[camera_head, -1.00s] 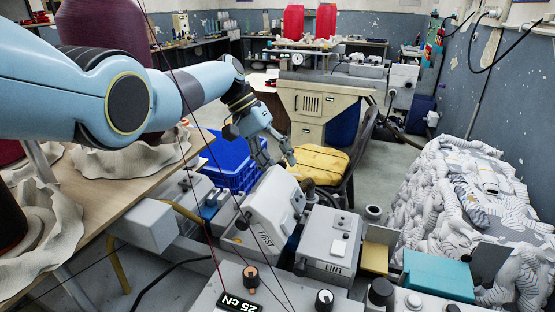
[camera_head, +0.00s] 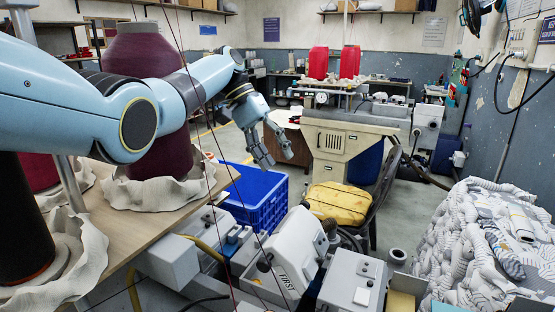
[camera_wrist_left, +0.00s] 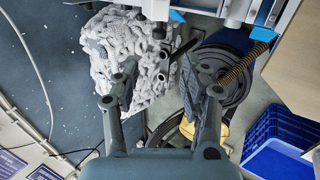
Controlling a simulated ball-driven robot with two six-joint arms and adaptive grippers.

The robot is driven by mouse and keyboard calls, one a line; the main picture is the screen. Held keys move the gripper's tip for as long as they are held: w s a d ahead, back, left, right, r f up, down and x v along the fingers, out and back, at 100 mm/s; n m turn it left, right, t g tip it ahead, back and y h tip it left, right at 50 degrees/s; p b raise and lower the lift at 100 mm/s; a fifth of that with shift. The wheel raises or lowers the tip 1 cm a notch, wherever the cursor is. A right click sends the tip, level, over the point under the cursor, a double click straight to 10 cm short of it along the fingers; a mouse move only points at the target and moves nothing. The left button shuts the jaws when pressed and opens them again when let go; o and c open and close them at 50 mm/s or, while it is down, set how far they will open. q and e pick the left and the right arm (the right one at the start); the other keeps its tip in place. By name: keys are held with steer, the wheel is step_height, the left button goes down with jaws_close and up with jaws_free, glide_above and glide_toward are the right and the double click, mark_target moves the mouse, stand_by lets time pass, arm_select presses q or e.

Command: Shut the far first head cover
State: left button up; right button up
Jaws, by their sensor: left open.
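The far first head cover (camera_head: 290,260) is a pale grey box-shaped cover marked FIRST, low in the middle of the head view. It sits tilted on the machine, and I cannot tell for sure how far it is raised. My left gripper (camera_head: 277,157) is open and empty, in the air above and beyond the cover, apart from it. Its two dark fingers, spread apart, also show in the left wrist view (camera_wrist_left: 160,88). I cannot make out the cover for sure in the left wrist view. My right gripper is in no view.
A blue crate (camera_head: 254,198) and a chair with a yellow cushion (camera_head: 338,203) stand behind the machine. A pile of pale socks (camera_head: 485,245) is at right. A table with maroon yarn cones (camera_head: 150,95) is at left. Thin threads cross the front.

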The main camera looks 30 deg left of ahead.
arm_select(q)
steer(key=shift+c, duration=0.3)
steer(key=shift+c, duration=1.1)
steer(key=shift+m, duration=0.7)
steer(key=shift+c, duration=1.2)
steer(key=shift+s+r+m, duration=0.15)
steer(key=shift+r+m, duration=0.2)
steer(key=shift+m, duration=0.85)
steer(key=shift+c, duration=1.2)
steer(key=d+m+b, duration=0.1)
steer(key=m, duration=0.1)
steer(key=d+m+b, duration=0.1)
steer(key=m, duration=0.1)
steer(key=d+m+y+b, duration=0.1)
steer(key=m, duration=0.2)
steer(key=shift+d+r, duration=0.1)
steer(key=shift+d, duration=0.1)
jaws_close()
steer(key=d+m+b, duration=0.5)
steer(key=d+b, duration=0.1)
steer(key=d, duration=0.1)
steer(key=x, duration=1)
steer(key=shift+t+y, duration=0.3)
steer(key=a, duration=0.1)
steer(key=a+p, duration=0.1)
steer(key=a, duration=0.1)
steer(key=a+p, duration=0.1)
steer(key=shift+a+f, duration=0.25)
steer(key=shift+f, duration=0.15)
